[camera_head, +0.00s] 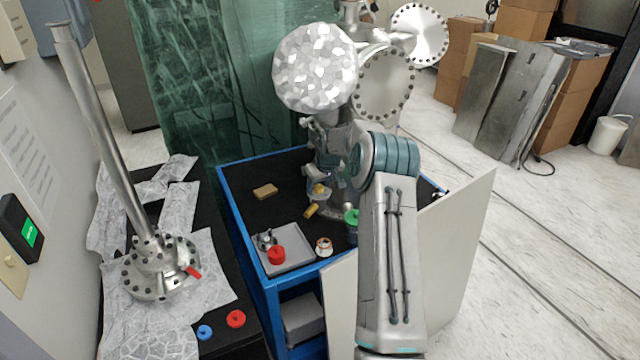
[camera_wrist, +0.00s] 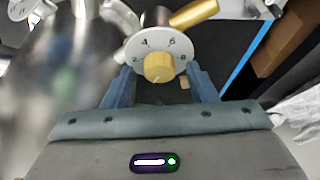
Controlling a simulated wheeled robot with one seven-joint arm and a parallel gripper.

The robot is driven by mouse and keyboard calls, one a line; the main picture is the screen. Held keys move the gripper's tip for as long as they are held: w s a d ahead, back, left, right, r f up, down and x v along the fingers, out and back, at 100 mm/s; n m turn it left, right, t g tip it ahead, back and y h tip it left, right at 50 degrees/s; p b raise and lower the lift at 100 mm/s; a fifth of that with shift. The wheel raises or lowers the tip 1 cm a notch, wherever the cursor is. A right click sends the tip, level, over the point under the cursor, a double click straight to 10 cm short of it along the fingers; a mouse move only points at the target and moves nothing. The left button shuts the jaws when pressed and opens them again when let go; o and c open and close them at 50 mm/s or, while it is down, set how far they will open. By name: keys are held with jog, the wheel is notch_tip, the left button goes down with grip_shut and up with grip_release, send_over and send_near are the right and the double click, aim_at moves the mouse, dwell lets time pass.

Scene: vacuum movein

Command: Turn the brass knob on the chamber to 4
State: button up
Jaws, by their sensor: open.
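The chamber (camera_head: 315,68) is a round, foil-wrapped metal body above the blue-framed cart, with bolted flanges on its right. The brass knob (camera_wrist: 158,67) sits at the centre of a pale round dial (camera_wrist: 143,46) marked with numbers, among them 2, 4, 6 and 8. A thin mark shows near the knob's lower edge, but I cannot tell which number it means. The knob also shows small in the head view (camera_head: 319,188). My gripper (camera_wrist: 162,80) is open, with one blue finger on each side of the knob. I cannot tell whether either finger touches it.
A brass cylinder (camera_wrist: 194,13) juts out above right of the dial. The cart's black top (camera_head: 245,180) holds a grey tray (camera_head: 298,261) with a red cap (camera_head: 276,255), and a brown block (camera_head: 265,191). A white panel (camera_head: 455,240) stands beside my arm.

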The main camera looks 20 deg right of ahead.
jog(key=c, duration=1)
jog(key=shift+o, duration=0.2)
jog(key=shift+f+m+b, duration=0.15)
jog(key=shift+m+b, duration=0.15)
jog(key=shift+b, duration=0.15)
